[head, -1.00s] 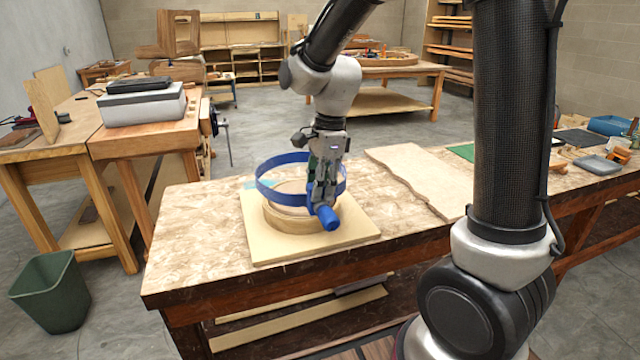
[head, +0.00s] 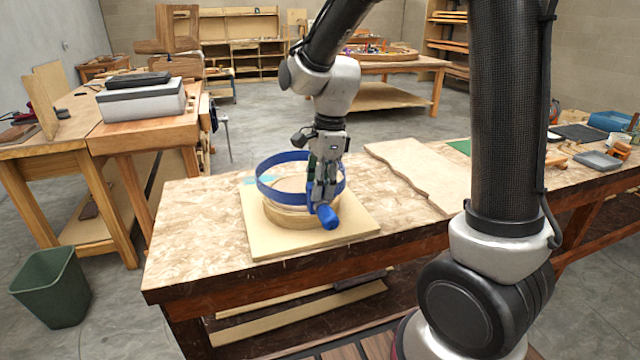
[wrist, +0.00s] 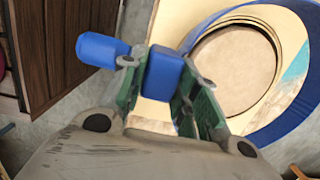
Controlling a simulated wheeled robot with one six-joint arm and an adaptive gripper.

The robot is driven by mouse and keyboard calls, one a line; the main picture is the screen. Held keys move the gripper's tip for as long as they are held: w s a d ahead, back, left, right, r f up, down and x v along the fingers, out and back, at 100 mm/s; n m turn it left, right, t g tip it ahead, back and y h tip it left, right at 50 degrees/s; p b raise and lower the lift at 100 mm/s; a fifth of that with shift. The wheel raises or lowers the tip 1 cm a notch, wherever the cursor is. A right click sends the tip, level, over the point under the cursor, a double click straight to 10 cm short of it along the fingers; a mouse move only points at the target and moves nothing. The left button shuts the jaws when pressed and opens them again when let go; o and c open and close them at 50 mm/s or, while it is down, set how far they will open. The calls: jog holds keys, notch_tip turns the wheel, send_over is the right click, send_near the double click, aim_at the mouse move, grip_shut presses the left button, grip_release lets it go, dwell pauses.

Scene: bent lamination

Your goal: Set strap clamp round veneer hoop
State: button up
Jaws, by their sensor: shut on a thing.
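The blue strap clamp (head: 274,194) is a round band with a blue handle (head: 328,217) at its near right side. My gripper (head: 322,198) is shut on the clamp's blue block, which shows between the green-sided fingers in the wrist view (wrist: 164,72). The pale wooden veneer hoop (head: 288,217) lies flat on a square board. The band appears roughly level, at or just above the hoop's top edge, and looks slightly offset toward the back. In the wrist view the band (wrist: 285,118) curves outside the hoop (wrist: 268,42). My fingers hide the hoop's near right part.
The square board (head: 268,245) rests on a speckled workbench (head: 190,230). A wavy-edged wood sheet (head: 425,172) lies to its right, with tools farther right. Bare bench top is free at left. A green bin (head: 50,288) stands on the floor.

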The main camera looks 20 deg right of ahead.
aim_at(320, 202)
jog(key=shift+f, duration=4.25)
jog(key=o, duration=1)
jog(key=shift+o, duration=0.2)
jog(key=r, duration=0.4)
jog(key=d+r, duration=0.1)
jog(key=r, duration=0.7)
jog(key=shift+d, duration=0.3)
